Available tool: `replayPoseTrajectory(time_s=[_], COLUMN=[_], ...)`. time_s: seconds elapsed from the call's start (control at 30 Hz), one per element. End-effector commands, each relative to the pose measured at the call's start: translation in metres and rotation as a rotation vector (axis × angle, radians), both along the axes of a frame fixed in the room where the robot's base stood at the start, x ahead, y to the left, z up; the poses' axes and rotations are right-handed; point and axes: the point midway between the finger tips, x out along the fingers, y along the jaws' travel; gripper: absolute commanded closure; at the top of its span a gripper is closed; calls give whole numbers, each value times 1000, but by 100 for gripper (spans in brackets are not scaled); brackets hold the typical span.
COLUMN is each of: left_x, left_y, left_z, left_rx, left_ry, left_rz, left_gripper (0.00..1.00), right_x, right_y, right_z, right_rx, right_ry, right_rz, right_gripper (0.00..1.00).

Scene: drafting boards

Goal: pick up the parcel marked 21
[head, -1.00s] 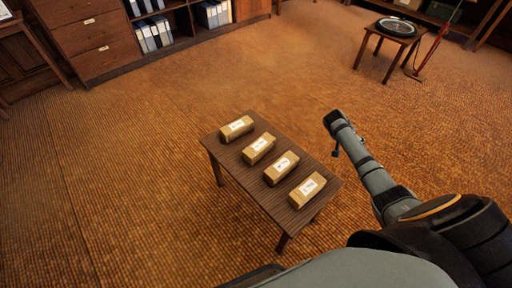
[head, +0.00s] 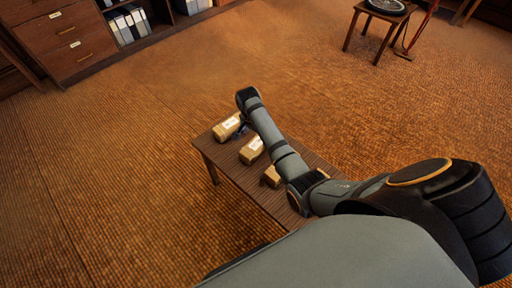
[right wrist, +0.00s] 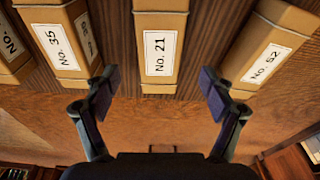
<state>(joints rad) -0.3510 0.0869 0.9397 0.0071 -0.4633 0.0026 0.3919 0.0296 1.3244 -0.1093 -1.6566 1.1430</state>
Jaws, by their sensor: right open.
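The parcel marked 21 (right wrist: 160,18) is a brown box with a white label in the middle of the right wrist view. It stands on a small dark wooden table (head: 233,178). In the head view it appears to be the second parcel from the far end (head: 251,151), partly beside my forearm. My right gripper (right wrist: 160,82) is open and empty, with one finger on each side of that parcel's line in the picture. In the head view the right gripper (head: 241,129) is mostly hidden by its own wrist above the table. My left gripper is not in view.
Parcel 52 (right wrist: 268,52) stands to its right and parcel 35 (right wrist: 52,40) to its left, with another parcel (right wrist: 10,48) further left. My arm hides part of the row in the head view. A drawer cabinet (head: 62,38) and a stool (head: 378,17) stand far off.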

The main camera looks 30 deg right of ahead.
Motion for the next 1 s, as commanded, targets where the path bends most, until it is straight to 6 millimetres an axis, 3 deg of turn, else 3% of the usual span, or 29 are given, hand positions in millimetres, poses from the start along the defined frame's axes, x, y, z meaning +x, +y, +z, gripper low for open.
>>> replayPoseTrajectory(time_s=[0.1,0.3,0.53,0.83,1.0], left_x=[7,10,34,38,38], left_y=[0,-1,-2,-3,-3], left_z=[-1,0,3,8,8], left_rx=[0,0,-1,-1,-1], left_ry=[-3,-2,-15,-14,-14], left_rz=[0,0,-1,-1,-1], left_gripper=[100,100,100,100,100], right_x=[1,1,2,2,2], right_y=[-2,-3,-6,-7,-7], right_z=[-16,-23,-63,-70,-70], right_rx=[-1,-1,-1,-1,-1], right_ry=[0,0,1,-1,-1], right_rz=[0,0,1,1,1], right_gripper=[17,17,17,17,37])
